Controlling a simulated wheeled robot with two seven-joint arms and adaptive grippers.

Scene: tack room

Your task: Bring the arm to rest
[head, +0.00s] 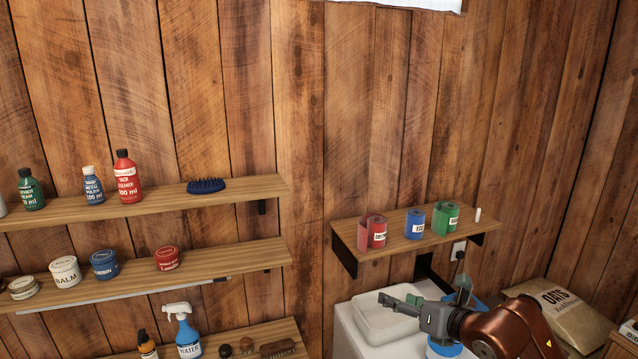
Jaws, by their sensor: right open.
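My right gripper (399,304) comes in from the lower right on a dark red-brown arm. It is open and points left, over the white basin (372,318). I see nothing between its fingers. A blue item (440,349) shows partly below the gripper, and the gripper and arm hide some of it. My left gripper is not in view.
A small right shelf (400,245) above the basin holds red, blue and green rolls. Left shelves (150,208) hold bottles, tins, a blue brush (206,185) and a spray bottle (184,330). An oats sack (556,312) lies right, close to my arm.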

